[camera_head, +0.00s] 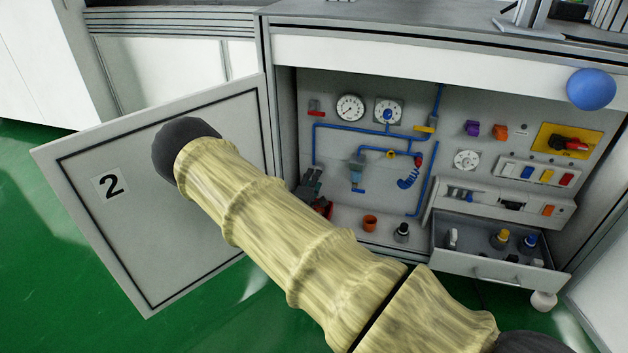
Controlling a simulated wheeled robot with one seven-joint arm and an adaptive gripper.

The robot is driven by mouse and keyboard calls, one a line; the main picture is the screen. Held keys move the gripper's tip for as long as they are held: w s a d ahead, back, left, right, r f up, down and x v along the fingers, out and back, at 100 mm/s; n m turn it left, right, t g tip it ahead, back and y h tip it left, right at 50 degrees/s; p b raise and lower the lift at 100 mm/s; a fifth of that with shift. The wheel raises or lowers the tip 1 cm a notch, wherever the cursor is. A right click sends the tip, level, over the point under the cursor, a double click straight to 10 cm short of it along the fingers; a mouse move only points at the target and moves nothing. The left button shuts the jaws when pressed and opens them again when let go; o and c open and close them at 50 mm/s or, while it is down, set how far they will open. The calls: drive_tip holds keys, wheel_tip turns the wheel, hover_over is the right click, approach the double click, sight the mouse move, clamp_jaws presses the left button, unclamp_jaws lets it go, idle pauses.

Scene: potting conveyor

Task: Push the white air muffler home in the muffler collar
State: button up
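A small black piece with a pale top (402,231) stands upright on the cabinet floor. It may be the white air muffler in its collar, but it is too small to tell. An open orange cup-like ring (370,222) stands to its left. A white piece (452,239) stands at the left of the pulled-out drawer. My arm crosses the foreground and hides part of the cabinet. A dark jointed shape (310,185) shows past the arm's edge at the cabinet's left; it may be my gripper. Its fingers cannot be made out.
The drawer (490,268) also holds a yellow-topped piece (500,238) and a blue-topped piece (530,241). Gauges, blue pipes (350,126) and switches cover the back panel. The cabinet door (130,235), marked 2, stands open at left. A blue ball (591,89) is at upper right.

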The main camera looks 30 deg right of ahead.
drive_tip(key=v, duration=1.1)
